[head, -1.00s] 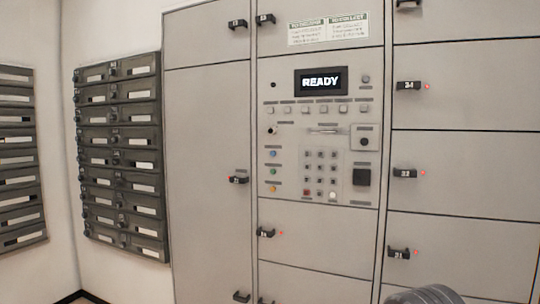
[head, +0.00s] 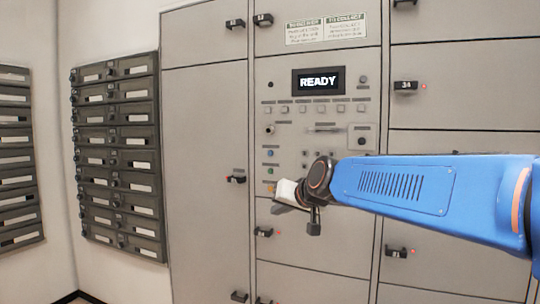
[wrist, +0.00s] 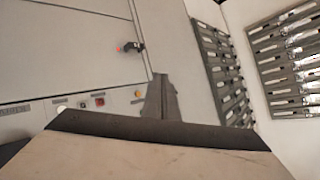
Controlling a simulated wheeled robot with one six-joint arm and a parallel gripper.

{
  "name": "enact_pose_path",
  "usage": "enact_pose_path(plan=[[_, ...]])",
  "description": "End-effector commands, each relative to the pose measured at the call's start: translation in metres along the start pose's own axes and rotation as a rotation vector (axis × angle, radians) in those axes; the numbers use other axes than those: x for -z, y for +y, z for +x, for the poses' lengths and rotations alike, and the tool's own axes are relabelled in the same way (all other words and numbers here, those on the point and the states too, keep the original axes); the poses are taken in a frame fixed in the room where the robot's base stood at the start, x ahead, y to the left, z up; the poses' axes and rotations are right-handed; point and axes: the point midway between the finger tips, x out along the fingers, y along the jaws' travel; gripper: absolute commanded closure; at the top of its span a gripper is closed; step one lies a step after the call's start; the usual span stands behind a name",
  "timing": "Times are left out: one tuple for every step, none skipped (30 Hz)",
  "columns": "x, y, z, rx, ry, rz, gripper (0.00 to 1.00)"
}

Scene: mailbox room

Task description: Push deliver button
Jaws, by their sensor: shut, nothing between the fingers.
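The grey control panel (head: 318,128) shows a lit display (head: 318,81) reading READY. A row of pale buttons (head: 304,109) sits under the display. At the panel's left are a blue button (head: 270,153), a green button (head: 270,169) and an orange button (head: 271,187). Labels are too small to read, so I cannot tell which is deliver. My gripper (head: 280,199) is shut and empty in front of the panel's lower left; contact cannot be told. In the wrist view, its dark fingers (wrist: 160,98) are together, near an orange button (wrist: 138,93) and a red one (wrist: 99,101).
Locker doors with dark handles surround the panel, including one handle (head: 236,179) to its left. Dark mailboxes (head: 116,155) hang on the left wall. My blue arm covers the keypad and the panel's lower right.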

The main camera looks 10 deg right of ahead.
Motion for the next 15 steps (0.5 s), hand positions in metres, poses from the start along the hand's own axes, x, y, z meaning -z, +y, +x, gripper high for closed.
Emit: enact_pose_path(plan=[[0.025,-0.010,0.014,0.017,0.038,0.022,1.00],[0.039,-0.015,0.022,0.026,0.063,0.036,1.00],[0.058,-0.022,0.031,0.040,0.096,0.056,1.00],[0.072,-0.027,0.037,0.049,0.122,0.071,1.00],[0.086,-0.032,0.044,0.058,0.146,0.086,1.00],[0.103,-0.037,0.052,0.069,0.178,0.106,1.00],[0.116,-0.041,0.058,0.077,0.202,0.119,1.00],[0.127,-0.045,0.064,0.084,0.222,0.134,1.00],[0.141,-0.049,0.071,0.093,0.249,0.150,1.00],[0.150,-0.052,0.075,0.098,0.268,0.163,1.00],[0.159,-0.055,0.079,0.104,0.284,0.173,1.00],[0.168,-0.057,0.084,0.109,0.303,0.186,1.00],[0.175,-0.059,0.086,0.113,0.316,0.195,1.00],[0.180,-0.060,0.089,0.116,0.326,0.202,1.00],[0.185,-0.061,0.092,0.118,0.336,0.209,1.00]])
